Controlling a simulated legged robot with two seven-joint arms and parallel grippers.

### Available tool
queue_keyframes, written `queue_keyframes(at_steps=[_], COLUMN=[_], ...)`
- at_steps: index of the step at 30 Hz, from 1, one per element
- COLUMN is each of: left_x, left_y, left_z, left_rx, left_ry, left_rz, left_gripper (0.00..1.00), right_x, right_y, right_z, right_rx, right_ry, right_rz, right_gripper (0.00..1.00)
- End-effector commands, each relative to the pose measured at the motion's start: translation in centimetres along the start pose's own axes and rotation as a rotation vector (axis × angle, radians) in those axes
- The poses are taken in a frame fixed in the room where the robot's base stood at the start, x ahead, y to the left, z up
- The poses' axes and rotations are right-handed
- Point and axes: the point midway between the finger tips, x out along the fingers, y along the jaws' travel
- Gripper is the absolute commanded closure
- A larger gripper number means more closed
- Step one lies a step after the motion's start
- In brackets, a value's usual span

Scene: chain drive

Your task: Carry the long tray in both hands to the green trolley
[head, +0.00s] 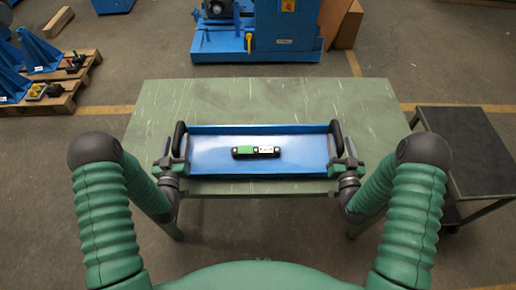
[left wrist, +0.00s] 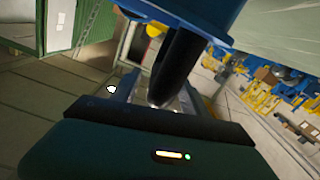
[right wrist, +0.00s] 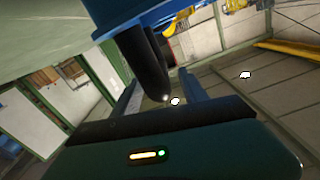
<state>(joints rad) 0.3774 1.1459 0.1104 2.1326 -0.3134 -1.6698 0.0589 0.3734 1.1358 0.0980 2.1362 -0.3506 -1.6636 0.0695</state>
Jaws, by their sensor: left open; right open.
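The long blue tray (head: 205,155) lies flat on the green table, a small green and black object (head: 256,151) on it. It has a black handle at each end, left (head: 179,137) and right (head: 337,137). My left gripper (head: 170,161) is open at the left handle, which shows between its fingers in the left wrist view (left wrist: 180,65). My right gripper (head: 347,162) is open at the right handle, which shows between its fingers in the right wrist view (right wrist: 145,65). The trolley (head: 463,148), with a dark top and greenish frame, stands right of the table.
The worn green table (head: 270,100) is clear behind the tray. A blue machine (head: 258,35) stands on the floor beyond it. Pallets with blue parts (head: 45,95) lie at the far left.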

Motion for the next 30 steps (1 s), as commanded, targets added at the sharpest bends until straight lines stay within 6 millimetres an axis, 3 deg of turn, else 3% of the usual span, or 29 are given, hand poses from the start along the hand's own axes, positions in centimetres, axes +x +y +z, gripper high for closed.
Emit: queue_keyframes(at_steps=[6,16,28,30], left_x=[2.6,3.0,3.0,3.0], left_y=[0.1,0.0,0.0,0.0], left_z=[-0.1,0.0,0.0,0.0], left_rx=[-0.001,-0.001,-0.001,-0.001], left_ry=[0.002,0.0,0.0,0.0], left_rz=[0.001,0.0,0.0,0.0], left_gripper=[0.47,0.47,0.98,1.0], right_x=[2.6,3.0,3.0,3.0], right_y=[0.0,0.0,0.0,0.0], right_z=[0.0,0.0,0.0,0.0], right_rx=[-0.001,-0.001,-0.001,0.0], right_ry=[0.001,0.0,0.0,0.0], right_rz=[0.0,0.0,-0.001,-0.001], right_gripper=[0.49,0.49,1.0,1.0])
